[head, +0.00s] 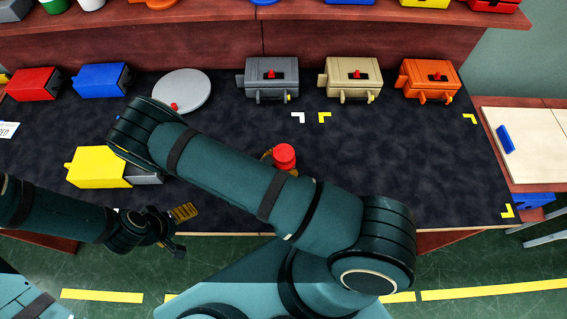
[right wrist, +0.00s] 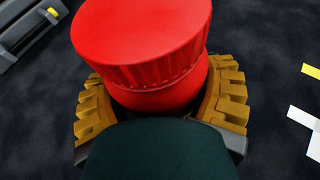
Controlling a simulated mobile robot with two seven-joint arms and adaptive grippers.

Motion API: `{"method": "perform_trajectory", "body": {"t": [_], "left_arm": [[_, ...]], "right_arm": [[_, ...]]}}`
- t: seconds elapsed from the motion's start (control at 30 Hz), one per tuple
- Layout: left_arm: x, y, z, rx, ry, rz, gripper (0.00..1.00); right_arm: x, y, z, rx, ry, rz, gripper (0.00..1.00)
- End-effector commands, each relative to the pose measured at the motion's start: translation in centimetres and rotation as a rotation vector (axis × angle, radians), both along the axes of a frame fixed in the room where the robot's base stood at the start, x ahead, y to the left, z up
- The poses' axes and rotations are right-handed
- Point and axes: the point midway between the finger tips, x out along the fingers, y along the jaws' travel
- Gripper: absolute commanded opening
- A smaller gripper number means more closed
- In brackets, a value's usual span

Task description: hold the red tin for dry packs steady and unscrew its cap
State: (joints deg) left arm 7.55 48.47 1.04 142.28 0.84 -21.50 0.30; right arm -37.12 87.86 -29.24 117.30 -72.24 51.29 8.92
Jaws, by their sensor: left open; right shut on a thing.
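The red tin (head: 284,156) stands on the dark mat, partly hidden by my arm in the head view. In the right wrist view the tin body (right wrist: 165,97) sits below its wide, ribbed red cap (right wrist: 145,40). The cap is on the tin. My right gripper (right wrist: 160,105) is shut around the tin body below the cap, with a tan ribbed finger on each side. In the head view it is mostly hidden behind my arm. My left gripper (head: 178,227) is open and empty near the table's front edge, left of the tin and apart from it.
Grey (head: 272,79), beige (head: 352,78) and orange (head: 430,80) boxes stand along the back. A round grey plate (head: 182,90), a blue box (head: 100,79) and a red box (head: 35,83) are at back left. A yellow box (head: 95,166) lies nearer. The mat's right side (head: 420,160) is clear.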

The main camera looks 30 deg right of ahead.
Motion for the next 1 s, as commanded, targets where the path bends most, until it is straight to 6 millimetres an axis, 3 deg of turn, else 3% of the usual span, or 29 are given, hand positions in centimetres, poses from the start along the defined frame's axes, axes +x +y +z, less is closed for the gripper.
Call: {"method": "perform_trajectory", "body": {"t": [0.17,0.63,1.0], "left_arm": [[0.0,0.0,0.1,0.000,0.000,0.000,0.89],[0.0,0.0,1.2,-0.002,0.000,0.000,0.89],[0.0,0.1,1.3,-0.003,-0.001,0.000,0.89]], "right_arm": [[0.0,0.0,0.8,0.001,-0.001,0.000,0.35],[0.0,0.0,8.8,0.001,-0.002,-0.001,0.35],[0.0,0.0,10.0,0.000,0.001,-0.001,0.35]]}}
